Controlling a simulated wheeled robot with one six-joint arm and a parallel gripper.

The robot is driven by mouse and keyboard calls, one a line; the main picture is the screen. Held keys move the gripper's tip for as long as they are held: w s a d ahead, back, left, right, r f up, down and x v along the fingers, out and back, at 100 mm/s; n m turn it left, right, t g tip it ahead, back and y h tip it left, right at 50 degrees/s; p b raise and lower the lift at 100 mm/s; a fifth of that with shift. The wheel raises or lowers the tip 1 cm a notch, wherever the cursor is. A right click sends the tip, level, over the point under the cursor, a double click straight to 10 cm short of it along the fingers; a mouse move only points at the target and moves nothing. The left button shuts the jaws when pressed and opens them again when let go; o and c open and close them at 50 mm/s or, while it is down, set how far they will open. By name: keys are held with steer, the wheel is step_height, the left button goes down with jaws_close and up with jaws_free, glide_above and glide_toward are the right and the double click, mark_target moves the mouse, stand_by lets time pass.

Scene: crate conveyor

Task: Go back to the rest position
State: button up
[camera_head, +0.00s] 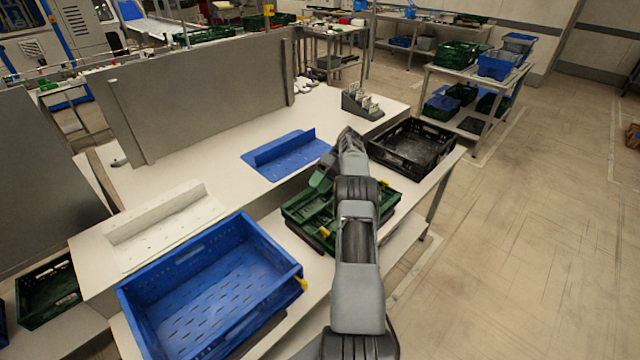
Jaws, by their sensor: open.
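My arm reaches forward from the bottom of the head view, over the workbench. The arm hides the middle of the green crate. I cannot tell how high the gripper is above the crate.
A large empty blue crate (140,307) stands at the front left. A black crate (447,153) is on the bench to the right. A blue bracket (285,155) and a white bracket (160,225) lie behind. A grey panel (200,92) rises at the back.

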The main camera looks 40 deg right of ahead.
stand_by(0.7)
step_height(320, 180, down, 6)
steer(key=s+a+r+m+h, duration=0.1)
steer(key=m+h, duration=0.2)
steer(key=m, duration=0.3)
steer(key=s+a+r+n+t+h, duration=0.1)
steer(key=s+a+r+t+h, duration=0.1)
steer(key=s+a+r, duration=0.4)
steer(key=s+a+r+n+t+h, duration=0.2)
steer(key=s+a+r, duration=0.5)
steer(key=a, duration=0.5)
steer(key=s+a+r+n+t+h, duration=0.1)
steer(key=s+a+r+t+h, duration=0.1)
steer(key=s+a+r, duration=0.4)
steer(key=s+a+h, duration=0.1)
steer(key=a, duration=0.3)
steer(key=shift+s+r+n+h, duration=0.3)
steer(key=shift+r, duration=0.1)
steer(key=shift+a, duration=0.1)
steer(key=shift+c, duration=0.6)
